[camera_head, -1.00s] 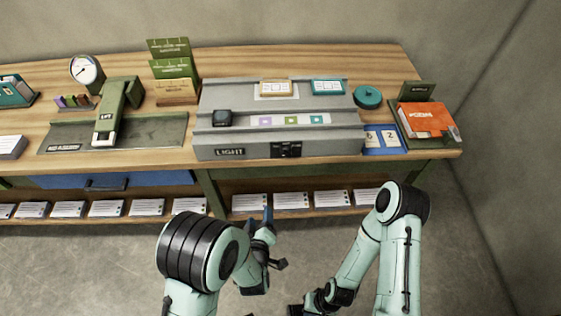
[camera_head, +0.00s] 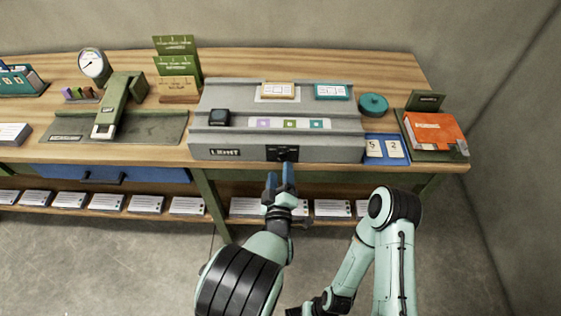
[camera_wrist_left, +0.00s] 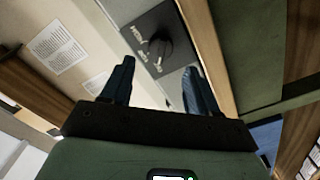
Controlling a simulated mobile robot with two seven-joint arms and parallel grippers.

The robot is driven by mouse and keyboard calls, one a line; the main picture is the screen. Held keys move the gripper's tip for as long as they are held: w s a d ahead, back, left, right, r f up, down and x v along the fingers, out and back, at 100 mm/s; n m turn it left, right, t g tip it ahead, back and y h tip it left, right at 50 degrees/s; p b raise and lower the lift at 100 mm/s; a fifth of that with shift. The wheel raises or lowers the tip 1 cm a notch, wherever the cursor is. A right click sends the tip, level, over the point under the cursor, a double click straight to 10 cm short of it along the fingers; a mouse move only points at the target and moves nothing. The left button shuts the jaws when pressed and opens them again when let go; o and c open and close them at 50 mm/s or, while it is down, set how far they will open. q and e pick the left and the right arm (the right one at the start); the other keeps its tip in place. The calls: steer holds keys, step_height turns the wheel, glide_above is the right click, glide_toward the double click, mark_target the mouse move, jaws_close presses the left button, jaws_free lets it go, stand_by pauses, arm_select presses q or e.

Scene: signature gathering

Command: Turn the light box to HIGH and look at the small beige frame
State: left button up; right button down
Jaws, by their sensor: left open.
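The grey light box (camera_head: 345,142) sits on the wooden bench, with a LIGHT label on its front. Its black dial plate (camera_head: 282,153) is on the front face; in the left wrist view the round black knob (camera_wrist_left: 155,50) shows just beyond the fingertips, its lettering too blurred to read. My left gripper (camera_head: 281,178) is open, its two blue fingers pointing at the dial from just in front and below, apparently not touching it. The small beige frame (camera_head: 278,90) lies on top of the box at the back, beside a teal frame (camera_head: 331,91). My right gripper (camera_head: 302,311) is low at the bottom edge, mostly cut off.
A magnifier-like dark block (camera_head: 219,118) sits on the box's left. A green press (camera_head: 122,104) stands left, blue number cards (camera_head: 386,150) and an orange book (camera_head: 434,131) right. A shelf with white card stacks (camera_head: 146,203) runs below the bench edge.

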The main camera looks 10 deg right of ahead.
mark_target(282, 157)
arm_select(q)
steer(key=shift+x, duration=2.4)
steer(key=c, duration=1)
